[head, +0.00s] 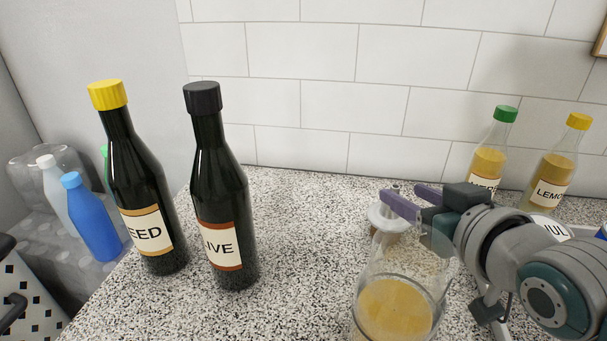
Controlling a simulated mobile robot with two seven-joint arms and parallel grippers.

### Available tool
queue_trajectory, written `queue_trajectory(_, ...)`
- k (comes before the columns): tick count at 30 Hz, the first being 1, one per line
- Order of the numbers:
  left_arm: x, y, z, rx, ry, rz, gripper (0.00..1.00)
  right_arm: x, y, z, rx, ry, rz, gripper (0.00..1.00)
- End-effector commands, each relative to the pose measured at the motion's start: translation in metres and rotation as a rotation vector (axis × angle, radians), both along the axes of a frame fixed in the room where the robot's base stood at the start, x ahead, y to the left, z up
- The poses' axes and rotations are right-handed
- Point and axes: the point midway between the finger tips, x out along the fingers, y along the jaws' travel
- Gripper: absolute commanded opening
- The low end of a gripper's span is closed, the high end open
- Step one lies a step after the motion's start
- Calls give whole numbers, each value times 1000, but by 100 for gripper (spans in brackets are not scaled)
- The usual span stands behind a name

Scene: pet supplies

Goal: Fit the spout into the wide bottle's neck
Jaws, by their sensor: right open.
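The wide bottle (394,305) is clear glass with orange-yellow liquid and stands upright at the front, right of centre; its lower end is cut off by the picture. A pale, round-flanged piece that looks like the spout (378,219) stands on the counter just behind it, with a brownish part below. The bottle's clear upper part partly overlaps it. My right gripper (400,192) comes in from the right with its purple fingers apart, around or just above the spout's top; which of these I cannot tell. My left gripper is not in view.
Two tall dark bottles, one yellow-capped (141,190) and one black-capped (222,190), stand at the left. Two juice bottles, green-capped (489,160) and yellow-capped (555,170), stand at the back right. The speckled counter (300,215) is clear in the middle, before a tiled wall.

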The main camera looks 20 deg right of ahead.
Motion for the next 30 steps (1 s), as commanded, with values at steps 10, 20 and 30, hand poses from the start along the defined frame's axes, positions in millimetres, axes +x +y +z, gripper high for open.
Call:
queue_trajectory(10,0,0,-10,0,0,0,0,35,-5,-14,0,0,0,54)
queue_trajectory(20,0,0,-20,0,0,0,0,69,-11,-26,-1,2,0,54)
queue_trajectory(30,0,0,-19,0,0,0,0,70,-11,-26,0,2,1,40)
